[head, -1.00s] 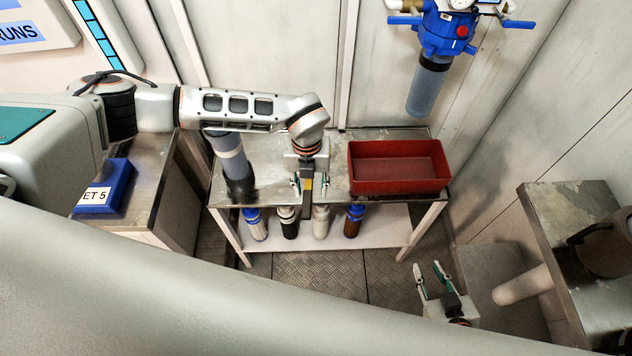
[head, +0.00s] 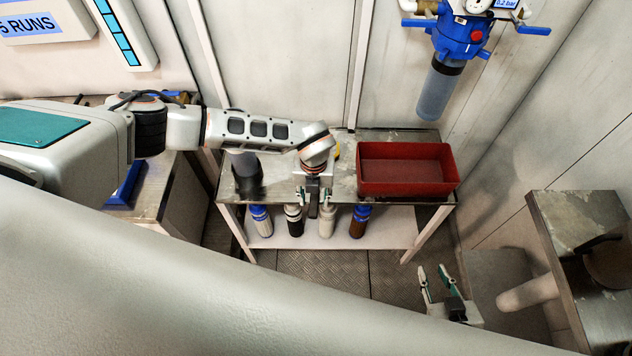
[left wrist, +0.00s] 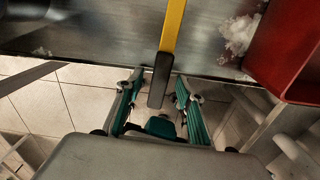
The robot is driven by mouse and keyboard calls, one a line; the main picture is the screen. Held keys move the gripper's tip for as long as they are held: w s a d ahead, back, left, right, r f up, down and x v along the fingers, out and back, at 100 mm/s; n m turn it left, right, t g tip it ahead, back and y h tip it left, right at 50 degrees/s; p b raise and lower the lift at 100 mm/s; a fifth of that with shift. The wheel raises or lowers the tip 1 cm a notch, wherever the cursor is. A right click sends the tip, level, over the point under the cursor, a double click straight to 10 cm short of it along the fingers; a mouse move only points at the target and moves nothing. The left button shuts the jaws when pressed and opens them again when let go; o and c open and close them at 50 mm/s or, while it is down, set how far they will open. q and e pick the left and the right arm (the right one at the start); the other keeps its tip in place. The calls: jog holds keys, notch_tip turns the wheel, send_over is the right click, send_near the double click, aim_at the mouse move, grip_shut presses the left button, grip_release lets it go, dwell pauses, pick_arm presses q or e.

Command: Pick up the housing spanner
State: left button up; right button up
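The housing spanner lies on the metal bench with its yellow bar (left wrist: 173,25) and dark handle end (left wrist: 160,80) pointing toward me. The handle sticks out past the bench's front edge. In the head view a small yellow part (head: 337,151) shows beside my left wrist; the rest is largely hidden. My left gripper (head: 314,197) is at the front edge, also seen in the left wrist view (left wrist: 159,88). Its green-padded fingers are open, one on each side of the handle, with gaps visible. My right gripper (head: 433,271) is open and empty, low at the right.
A red tray (head: 408,188) stands on the bench right of the spanner. A grey filter housing (head: 246,175) stands at the bench's left. Several bottles (head: 294,221) stand on the shelf below. A blue filter unit (head: 460,38) hangs on the wall.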

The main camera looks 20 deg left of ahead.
pick_arm(q)
jog(key=shift+f, duration=0.15)
grip_shut()
dwell(0.4)
notch_tip(320, 180, up, 20)
jog(key=shift+r, duration=0.2)
dwell(0.3)
dwell(0.4)
